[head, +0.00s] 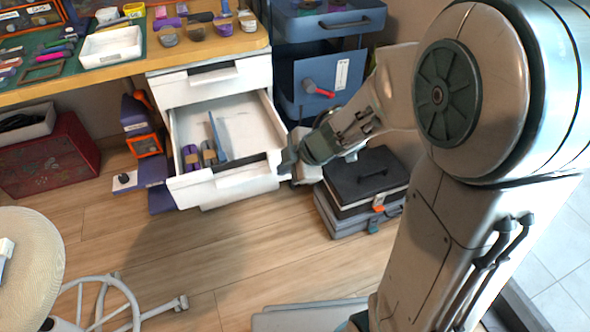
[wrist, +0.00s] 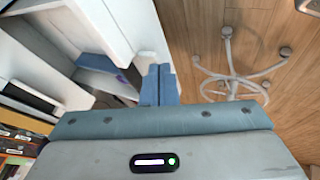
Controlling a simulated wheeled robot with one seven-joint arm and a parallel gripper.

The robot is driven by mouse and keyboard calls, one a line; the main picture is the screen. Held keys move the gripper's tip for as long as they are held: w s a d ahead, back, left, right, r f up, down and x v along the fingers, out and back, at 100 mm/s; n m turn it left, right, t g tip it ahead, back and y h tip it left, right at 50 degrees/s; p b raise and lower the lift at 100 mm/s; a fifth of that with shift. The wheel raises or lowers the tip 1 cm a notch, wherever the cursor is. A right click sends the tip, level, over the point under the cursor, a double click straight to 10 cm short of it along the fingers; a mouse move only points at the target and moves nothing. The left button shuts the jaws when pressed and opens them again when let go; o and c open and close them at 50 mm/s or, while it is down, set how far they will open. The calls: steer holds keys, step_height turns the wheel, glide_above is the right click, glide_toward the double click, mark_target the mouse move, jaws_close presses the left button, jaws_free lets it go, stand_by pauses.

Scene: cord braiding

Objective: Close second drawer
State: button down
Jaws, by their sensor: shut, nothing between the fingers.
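The second drawer (head: 240,182) of the white drawer unit (head: 205,88) is pulled out under the desk, with its inside showing. It holds purple rolls (head: 191,157), a dark roll and a long blue tool (head: 218,136). The top drawer above it looks closed. My gripper (head: 287,162) is shut and empty at the right end of the second drawer's front; I cannot tell whether it touches. In the wrist view my blue fingers (wrist: 159,84) are together beside a white panel (wrist: 128,22) of the drawer.
Dark cases (head: 365,180) are stacked on the floor right of the drawer. A blue cart (head: 325,65) stands behind my arm. A red box (head: 48,158) is at left. A round stool (head: 28,262) and a white wheeled base (head: 110,305) are at front left. Floor before the drawer is clear.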

mark_target(269, 163)
steer(key=w, duration=0.2)
steer(key=w+a+b, duration=0.1)
steer(key=w, duration=0.1)
steer(key=shift+a+f, duration=0.1)
stand_by(0.3)
